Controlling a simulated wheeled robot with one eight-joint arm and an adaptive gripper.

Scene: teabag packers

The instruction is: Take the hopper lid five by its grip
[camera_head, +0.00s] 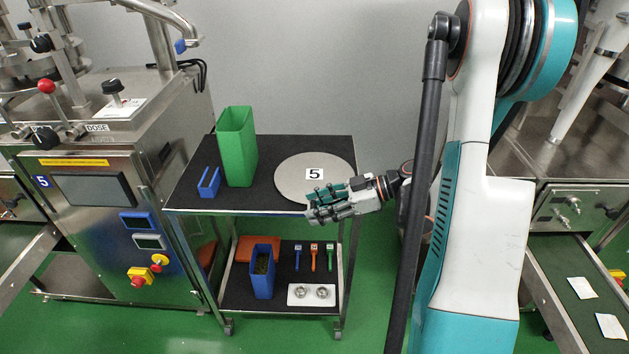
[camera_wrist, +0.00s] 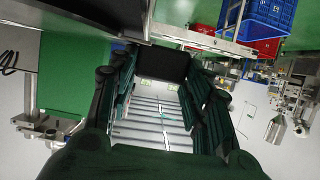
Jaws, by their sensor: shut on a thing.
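The hopper lid five (camera_head: 296,178) is a flat, round grey disc with a white label reading 5, at the right of the cart's black top shelf. My gripper (camera_head: 316,205) is at the lid's near right edge and covers part of it. In the wrist view my gripper (camera_wrist: 163,72) has its fingers on either side of a dark block (camera_wrist: 163,64), which looks like the lid's grip. It is shut on that grip. The grip is hidden in the head view. I cannot tell whether the lid rests on the shelf or is slightly raised.
A tall green container (camera_head: 237,146) and a small blue holder (camera_head: 209,183) stand left of the lid on the cart (camera_head: 270,203). Its lower shelf holds a blue container (camera_head: 262,270), coloured tools and a white tray (camera_head: 311,295). A packing machine (camera_head: 105,210) is close on the left.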

